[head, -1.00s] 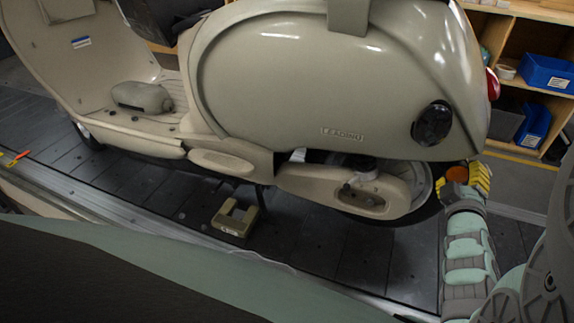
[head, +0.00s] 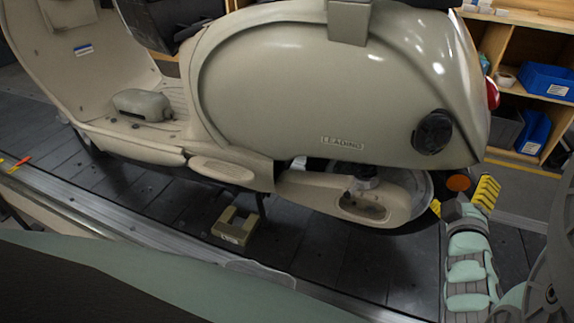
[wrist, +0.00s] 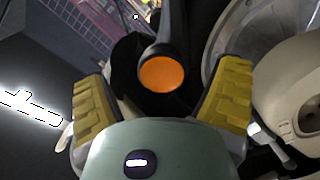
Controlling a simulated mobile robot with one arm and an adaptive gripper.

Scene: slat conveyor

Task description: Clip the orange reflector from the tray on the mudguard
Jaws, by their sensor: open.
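The orange reflector (head: 458,183) is a round disc by the scooter's rear wheel. In the wrist view the orange reflector (wrist: 162,74) faces the camera, seated in a dark round holder on the dark mudguard (wrist: 128,62). My gripper (head: 462,196) is at the rear of the scooter, its yellow ridged fingers apart. In the wrist view my gripper (wrist: 162,95) has one finger on each side of the reflector, with visible gaps and no contact.
The beige scooter (head: 270,90) stands on the dark slat conveyor (head: 310,245). A small olive block (head: 235,226) sits on the slats below it. Wooden shelves (head: 520,95) with blue bins (head: 547,80) stand behind at the right. Dark floor shows behind my gripper.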

